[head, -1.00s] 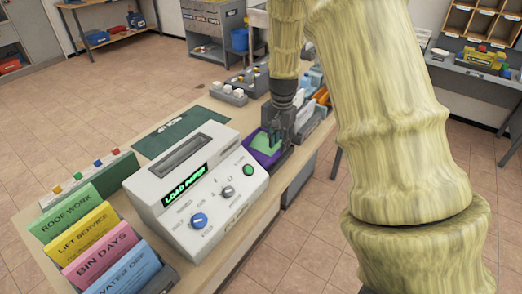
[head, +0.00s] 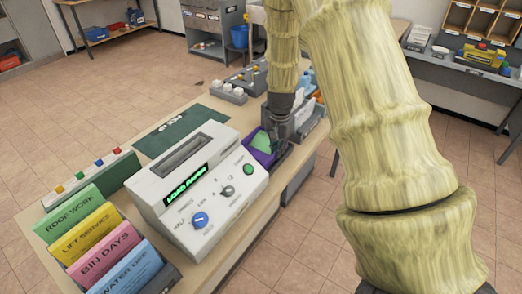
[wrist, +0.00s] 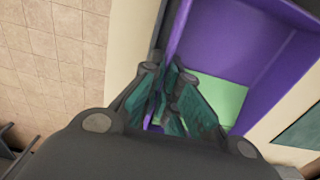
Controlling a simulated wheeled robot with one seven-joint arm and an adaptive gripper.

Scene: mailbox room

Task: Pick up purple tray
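The purple tray (head: 258,156) is at the right edge of the table, beside the white machine, with a light green sheet (head: 261,143) in it. It looks tilted in the head view. In the wrist view the tray (wrist: 255,55) fills the upper right, the green sheet (wrist: 217,97) showing inside. My gripper (wrist: 174,98) has its fingers close together on either side of the tray's near wall and looks shut on it. In the head view my gripper (head: 278,145) is at the tray's right side. Whether the tray is clear of the table is hidden.
The white machine (head: 198,180) reading "LOAD PAPER" stands close to the tray's left. Grey holders (head: 309,126) with coloured items stand just behind my gripper. Tiled floor is open to the right.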

